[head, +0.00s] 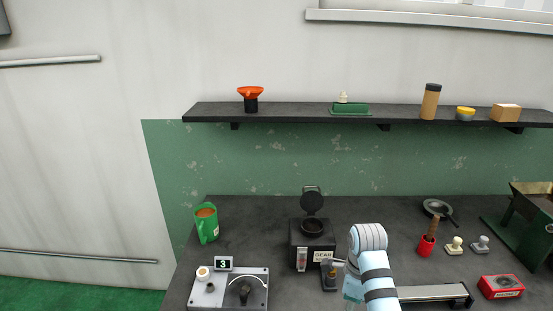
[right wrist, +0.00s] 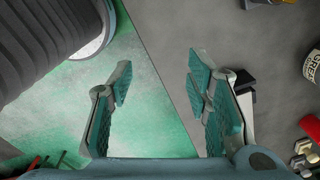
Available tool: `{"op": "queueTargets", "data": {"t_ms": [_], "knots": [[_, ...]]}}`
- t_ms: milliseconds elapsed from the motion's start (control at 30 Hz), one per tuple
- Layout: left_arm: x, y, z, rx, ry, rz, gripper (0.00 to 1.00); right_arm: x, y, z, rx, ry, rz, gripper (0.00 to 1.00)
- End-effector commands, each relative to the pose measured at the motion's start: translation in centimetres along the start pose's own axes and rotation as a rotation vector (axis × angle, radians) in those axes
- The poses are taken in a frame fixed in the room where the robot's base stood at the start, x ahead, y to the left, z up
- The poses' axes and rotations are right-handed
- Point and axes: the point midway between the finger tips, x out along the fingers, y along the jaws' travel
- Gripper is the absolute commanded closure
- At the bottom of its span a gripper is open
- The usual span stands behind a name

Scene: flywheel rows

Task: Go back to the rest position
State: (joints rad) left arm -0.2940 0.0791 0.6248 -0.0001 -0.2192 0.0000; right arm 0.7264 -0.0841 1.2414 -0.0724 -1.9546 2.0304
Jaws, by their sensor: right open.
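My right arm reaches in from the bottom of the head view, pale blue with dark bands. In the right wrist view my right gripper (right wrist: 158,82) is open, its two teal-padded fingers spread with nothing between them. Below and between the fingers are the green floor (right wrist: 130,120) and a grey surface (right wrist: 230,40), split by a slanting edge. In the head view the fingers are mostly hidden by the arm. My left gripper is not in view.
A shelf (head: 300,113) runs above.

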Motion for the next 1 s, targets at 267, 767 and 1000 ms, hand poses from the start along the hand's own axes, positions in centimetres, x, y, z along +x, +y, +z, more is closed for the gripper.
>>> {"op": "queueTargets", "data": {"t_ms": [267, 767, 1000], "knots": [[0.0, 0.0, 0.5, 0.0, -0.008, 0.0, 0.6, 3.7, 2.1, -2.1, -0.253, -0.007, -0.039, 0.55], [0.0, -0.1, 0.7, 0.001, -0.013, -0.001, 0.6, 9.8, 12.1, -11.4, -1.133, 0.089, -0.173, 0.55], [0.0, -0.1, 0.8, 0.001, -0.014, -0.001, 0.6, 8.8, 18.2, -15.3, -1.634, 0.188, -0.223, 0.55]]}}
